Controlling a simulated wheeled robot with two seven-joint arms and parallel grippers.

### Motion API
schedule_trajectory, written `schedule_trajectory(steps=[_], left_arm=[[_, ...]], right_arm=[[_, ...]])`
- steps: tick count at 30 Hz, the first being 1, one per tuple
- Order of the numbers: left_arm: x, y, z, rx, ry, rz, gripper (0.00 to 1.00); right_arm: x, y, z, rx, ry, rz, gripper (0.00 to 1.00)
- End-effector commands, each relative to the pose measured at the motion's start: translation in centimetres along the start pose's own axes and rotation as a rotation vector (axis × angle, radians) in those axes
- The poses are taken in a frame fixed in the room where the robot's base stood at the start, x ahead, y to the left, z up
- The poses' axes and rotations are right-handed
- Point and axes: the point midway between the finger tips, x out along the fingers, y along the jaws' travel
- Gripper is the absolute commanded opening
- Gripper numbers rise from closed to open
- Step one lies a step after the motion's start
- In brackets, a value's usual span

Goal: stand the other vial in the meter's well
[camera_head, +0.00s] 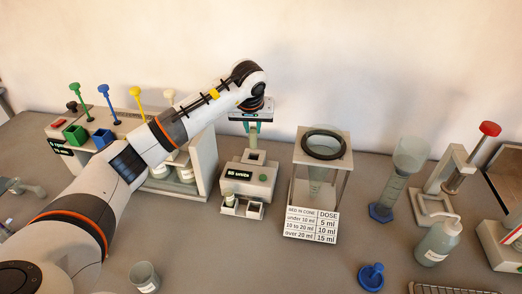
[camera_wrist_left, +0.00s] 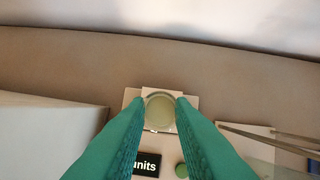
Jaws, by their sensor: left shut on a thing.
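The grey meter (camera_head: 248,178) stands mid-table with a display reading units and a green button. Its square well (camera_head: 255,156) is at the back of its top. My left gripper (camera_head: 253,141) points down over the well, its green fingers shut on a vial. In the left wrist view the vial (camera_wrist_left: 160,108) is a round, pale greenish top between the fingertips (camera_wrist_left: 160,104), lined up over the meter. I cannot tell how far its base is into the well. Another vial (camera_head: 229,198) stands in the left slot of the small holder in front; the right slot looks empty. My right gripper is not in view.
A glass-walled stand (camera_head: 345,180) with a black ring and dose card is close right of the meter. A grey shelf unit (camera_head: 207,160) is close on the left, behind my arm. A cylinder (camera_head: 388,190), bottle (camera_head: 438,242) and blue stopper (camera_head: 372,276) are further right.

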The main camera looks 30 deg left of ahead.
Motion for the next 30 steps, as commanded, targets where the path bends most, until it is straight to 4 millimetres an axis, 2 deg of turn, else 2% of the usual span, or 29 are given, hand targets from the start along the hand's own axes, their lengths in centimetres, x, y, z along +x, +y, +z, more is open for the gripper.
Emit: schedule_trajectory(steps=[3,11,16,28,29,30], left_arm=[[2.0,0.0,-0.9,0.001,0.004,0.0,0.0],[4.1,0.0,-1.8,0.001,0.001,0.0,0.0],[6.3,-0.1,-2.7,-0.001,0.002,-0.001,0.0],[7.1,0.0,-2.9,0.0,-0.002,0.0,0.0],[7.0,0.0,-2.9,0.0,-0.002,-0.001,0.24],[7.0,0.0,-2.9,0.0,-0.002,-0.001,0.31]], right_arm=[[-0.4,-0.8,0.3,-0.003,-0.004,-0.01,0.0],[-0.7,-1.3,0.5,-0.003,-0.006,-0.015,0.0],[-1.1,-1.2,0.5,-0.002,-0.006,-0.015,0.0],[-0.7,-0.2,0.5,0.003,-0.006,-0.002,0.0],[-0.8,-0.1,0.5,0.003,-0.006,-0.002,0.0],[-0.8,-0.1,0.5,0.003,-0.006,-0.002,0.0]])
